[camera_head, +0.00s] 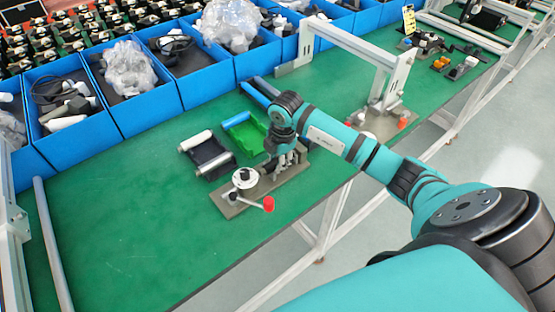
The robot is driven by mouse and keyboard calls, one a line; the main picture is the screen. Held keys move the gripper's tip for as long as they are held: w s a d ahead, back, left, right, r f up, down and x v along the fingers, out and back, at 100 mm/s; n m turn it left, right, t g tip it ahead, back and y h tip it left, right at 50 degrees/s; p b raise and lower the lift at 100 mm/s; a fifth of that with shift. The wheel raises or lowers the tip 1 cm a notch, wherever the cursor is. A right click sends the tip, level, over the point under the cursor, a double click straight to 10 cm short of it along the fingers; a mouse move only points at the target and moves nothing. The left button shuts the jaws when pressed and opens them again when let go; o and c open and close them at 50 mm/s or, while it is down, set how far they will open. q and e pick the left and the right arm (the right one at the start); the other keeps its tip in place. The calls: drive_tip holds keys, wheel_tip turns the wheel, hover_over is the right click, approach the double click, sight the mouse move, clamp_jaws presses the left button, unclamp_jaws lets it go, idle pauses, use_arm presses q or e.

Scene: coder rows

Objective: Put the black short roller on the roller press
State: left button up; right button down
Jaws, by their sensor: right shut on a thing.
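My right gripper (287,162) points down at the right part of a metal plate on the green table. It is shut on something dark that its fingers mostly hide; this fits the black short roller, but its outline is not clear. The roller press appears to be this metal plate (232,208) with a round white-topped part (245,178) and a crank with a red knob (268,204). I cannot tell whether the held thing touches the press. My left gripper is not in view.
Left of the gripper are a black tray (207,158) with white rollers and a green tray (247,138) with a blue roller. Blue bins (140,96) line the back. A grey frame (350,45) stands behind my arm. The table's left front is clear.

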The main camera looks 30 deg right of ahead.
drive_tip(key=c, duration=1)
unclamp_jaws()
drive_tip(key=shift+f, duration=0.1)
drive_tip(key=r, duration=0.4)
drive_tip(key=s+r, duration=0.1)
drive_tip(key=r, duration=0.7)
drive_tip(key=shift+s+d, duration=0.1)
drive_tip(key=shift+s, duration=0.3)
drive_tip(key=shift+f, duration=0.1)
